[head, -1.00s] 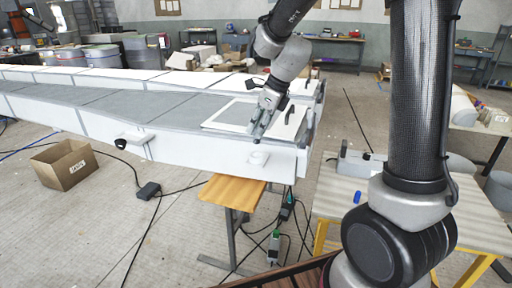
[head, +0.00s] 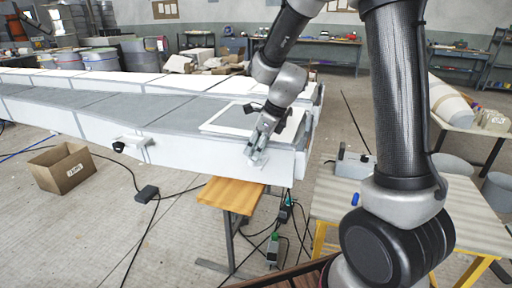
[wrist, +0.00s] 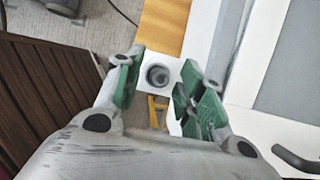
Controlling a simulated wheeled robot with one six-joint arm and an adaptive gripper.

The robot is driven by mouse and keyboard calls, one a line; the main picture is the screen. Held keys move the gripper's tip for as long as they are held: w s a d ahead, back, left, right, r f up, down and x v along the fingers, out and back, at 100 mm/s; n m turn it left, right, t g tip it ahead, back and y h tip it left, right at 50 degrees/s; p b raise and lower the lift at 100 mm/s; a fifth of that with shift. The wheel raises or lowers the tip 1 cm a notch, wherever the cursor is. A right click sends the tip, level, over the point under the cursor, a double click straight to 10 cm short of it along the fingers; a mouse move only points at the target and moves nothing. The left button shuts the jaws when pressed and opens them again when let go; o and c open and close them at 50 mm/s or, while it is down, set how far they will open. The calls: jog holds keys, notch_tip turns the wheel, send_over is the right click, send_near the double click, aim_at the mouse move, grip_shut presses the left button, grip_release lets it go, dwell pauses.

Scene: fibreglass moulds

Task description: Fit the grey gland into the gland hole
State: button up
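My gripper (head: 257,153) is at the near side wall of the long white mould (head: 220,156), by its right end. In the wrist view its green-padded fingers (wrist: 158,95) are spread with a gap between them. In that gap shows a white square bracket (wrist: 180,66) with a round grey ring (wrist: 158,75), dark in the middle. I cannot tell whether the ring is the grey gland seated there or the bare gland hole. The fingers show no clear contact with it. In the head view the gripper mostly hides this bracket.
Another bracket (head: 134,140) with a black part sticks out of the mould wall further left. A wooden-topped stand (head: 228,194) is below my gripper. A cardboard box (head: 64,168) stands on the floor. A table (head: 330,200) at right carries a grey device and a blue piece (head: 355,199).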

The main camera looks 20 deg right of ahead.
jog(key=v, duration=1.1)
jog(key=s+d+r+n+h, duration=0.1)
jog(key=s+d+n, duration=0.2)
jog(key=s+n, duration=0.5)
jog(key=s+d+r+n+t+h, duration=0.1)
jog(key=s+d+r+n, duration=0.1)
jog(key=s+d+n, duration=0.2)
jog(key=s+d+r+n+h, duration=0.1)
jog(key=s+d+n, duration=0.3)
jog(key=s+n, duration=0.7)
jog(key=shift+s+r+n+h, duration=0.3)
jog(key=shift+r+n+h, duration=0.15)
jog(key=shift+n, duration=0.65)
